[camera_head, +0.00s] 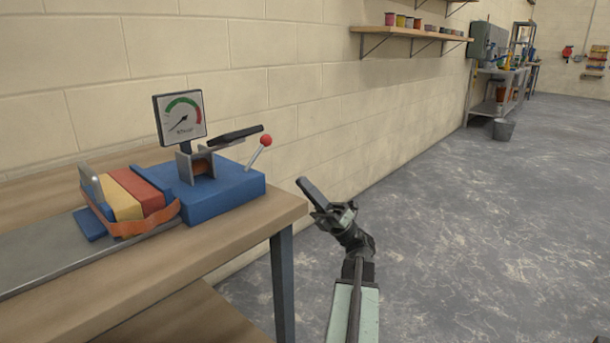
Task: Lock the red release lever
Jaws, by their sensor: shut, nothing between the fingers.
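The release lever (258,155) has a red ball knob on a thin metal rod. It rises from the right side of a blue base (218,190) and leans up to the right. The base stands at the right end of a wooden bench. A metal bracket with a black handle (234,136) and a dial gauge (180,118) are on the same base. My gripper (304,184) is shut and empty, just off the bench's right end. It is to the right of and lower in the picture than the red knob, apart from it.
A wall shelf (420,34) holds small pots. A bucket (503,129) stands far back. The floor at right is clear.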

